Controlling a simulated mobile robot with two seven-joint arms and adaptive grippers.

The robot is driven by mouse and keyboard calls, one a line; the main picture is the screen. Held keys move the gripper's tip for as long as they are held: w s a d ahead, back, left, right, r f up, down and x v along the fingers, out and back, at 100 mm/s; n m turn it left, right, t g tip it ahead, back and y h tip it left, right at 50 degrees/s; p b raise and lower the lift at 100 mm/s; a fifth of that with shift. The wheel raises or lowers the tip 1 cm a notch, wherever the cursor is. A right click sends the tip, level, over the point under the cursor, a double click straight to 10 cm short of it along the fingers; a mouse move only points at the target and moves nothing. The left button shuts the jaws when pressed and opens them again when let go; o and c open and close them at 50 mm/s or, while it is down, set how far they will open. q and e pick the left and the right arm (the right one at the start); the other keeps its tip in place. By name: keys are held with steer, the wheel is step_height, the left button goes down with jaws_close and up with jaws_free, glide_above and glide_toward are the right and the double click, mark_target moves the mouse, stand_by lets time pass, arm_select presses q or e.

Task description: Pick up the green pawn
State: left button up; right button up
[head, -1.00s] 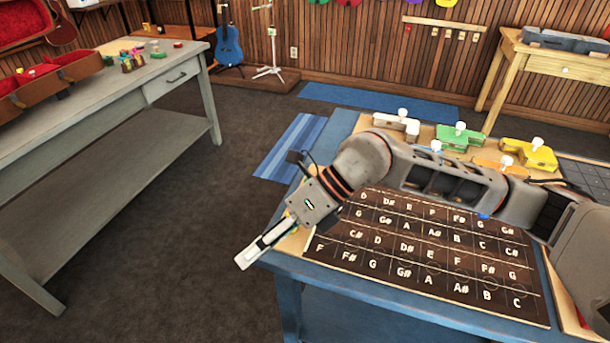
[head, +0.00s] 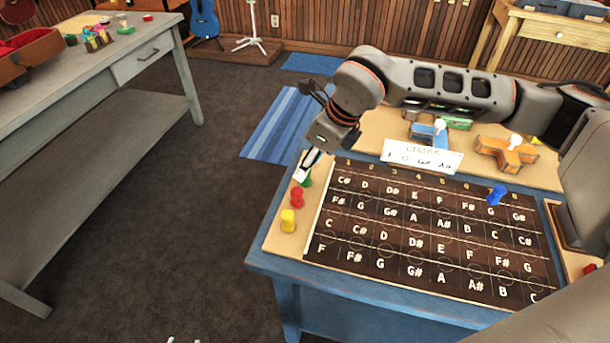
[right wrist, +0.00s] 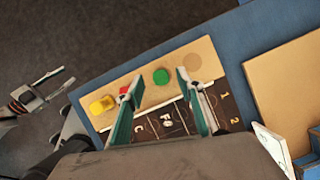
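The green pawn (head: 307,180) stands on the tan strip at the board's left edge, partly hidden by my right gripper (head: 304,166). In the right wrist view the green pawn (right wrist: 161,76) shows from above as a round green top between the two spread fingers of my right gripper (right wrist: 160,80). No finger visibly touches it. The red pawn (head: 297,197) and yellow pawn (head: 288,220) stand nearer in the same row. In the right wrist view one finger partly covers the red pawn (right wrist: 124,91). My left gripper (right wrist: 55,83) is open and empty, away from the table.
The dark note board (head: 430,235) lies on the blue table (head: 375,285), with a blue pawn (head: 496,194) on it. A white card (head: 422,157) and an orange block piece (head: 505,154) are behind it. A grey workbench (head: 95,75) stands left across open floor.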

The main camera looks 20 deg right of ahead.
steer(key=x, duration=0.3)
steer(key=shift+s+d, duration=0.15)
steer(key=shift+f, duration=0.35)
steer(key=c, duration=0.9)
arm_select(q)
steer(key=shift+w+r, duration=0.25)
steer(key=shift+w, duration=0.25)
arm_select(e)
steer(key=shift+c, duration=0.2)
steer(key=shift+r, duration=0.15)
